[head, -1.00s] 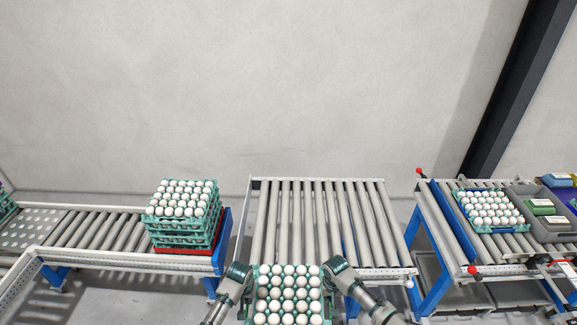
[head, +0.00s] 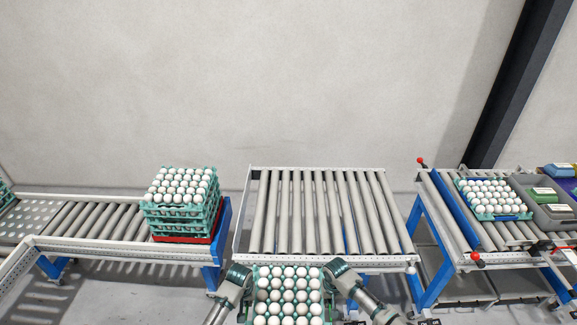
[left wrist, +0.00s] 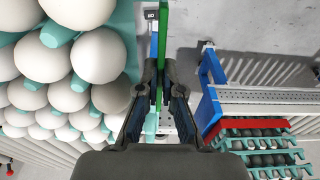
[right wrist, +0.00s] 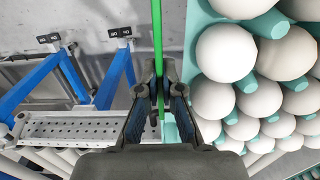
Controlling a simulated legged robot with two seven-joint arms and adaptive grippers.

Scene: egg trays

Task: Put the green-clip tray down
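The green-clip tray (head: 247,310), a teal tray full of white eggs, is held level at the bottom centre of the head view. My left gripper (head: 243,274) is at its left side and my right gripper (head: 335,268) at its right side. In the left wrist view the fingers (left wrist: 160,75) close on a thin green clip (left wrist: 162,40) beside the eggs. In the right wrist view the fingers (right wrist: 158,78) likewise close on a green clip (right wrist: 157,30). The tray's underside is hidden.
An empty roller table (head: 325,262) lies just beyond the tray. A stack of egg trays (head: 183,222) on a red base stands on the left conveyor (head: 100,262). The right conveyor (head: 500,262) holds another egg tray (head: 480,212) and a grey bin (head: 553,222).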

